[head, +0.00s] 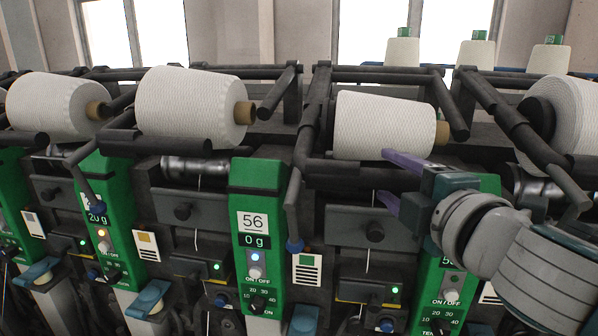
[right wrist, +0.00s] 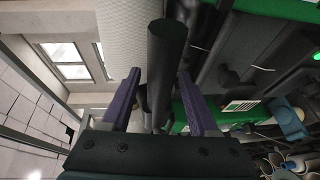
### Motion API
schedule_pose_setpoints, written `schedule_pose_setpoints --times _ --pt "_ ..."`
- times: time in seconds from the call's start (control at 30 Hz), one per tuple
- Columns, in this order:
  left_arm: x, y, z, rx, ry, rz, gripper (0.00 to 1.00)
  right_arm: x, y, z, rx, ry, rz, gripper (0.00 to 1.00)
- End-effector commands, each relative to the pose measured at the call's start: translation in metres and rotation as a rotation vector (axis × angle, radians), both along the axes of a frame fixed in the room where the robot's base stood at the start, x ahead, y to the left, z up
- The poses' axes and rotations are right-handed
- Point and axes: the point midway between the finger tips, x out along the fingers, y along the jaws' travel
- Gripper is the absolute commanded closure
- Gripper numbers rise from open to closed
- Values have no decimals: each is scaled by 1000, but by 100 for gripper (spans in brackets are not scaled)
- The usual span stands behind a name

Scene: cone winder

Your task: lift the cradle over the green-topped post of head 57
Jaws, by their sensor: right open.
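My right gripper (head: 384,176) is open, with its two purple fingers pointing left above and below the dark front bar of a cradle (head: 340,170). In the right wrist view the bar (right wrist: 167,60) stands between the spread fingers (right wrist: 158,95); whether either finger touches it I cannot tell. The cradle carries a white yarn cone (head: 383,122), which shows left of the bar in the wrist view (right wrist: 120,40). The green housing (head: 455,262) under my right wrist is partly covered, and its number is only partly readable, starting with 5. My left gripper is out of view.
A green housing marked 56 (head: 258,215) stands left of my gripper. More cones in cradles (head: 187,105) line the row at left, and another cone (head: 570,105) is at right. Green-topped cones (head: 474,60) stand behind. Dark bars crowd the area around my gripper.

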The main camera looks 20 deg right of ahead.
Motion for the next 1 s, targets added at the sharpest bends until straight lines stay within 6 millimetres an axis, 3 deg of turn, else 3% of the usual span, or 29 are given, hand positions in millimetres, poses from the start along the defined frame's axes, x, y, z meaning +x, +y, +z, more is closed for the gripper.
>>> schedule_pose_setpoints --times 0.17,0.7,1.0 --pt "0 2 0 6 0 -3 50 0 0 0 0 0 0 42" --pt "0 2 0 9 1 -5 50 0 0 0 0 1 0 100" --pt "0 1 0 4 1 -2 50 -1 0 0 0 1 0 100"
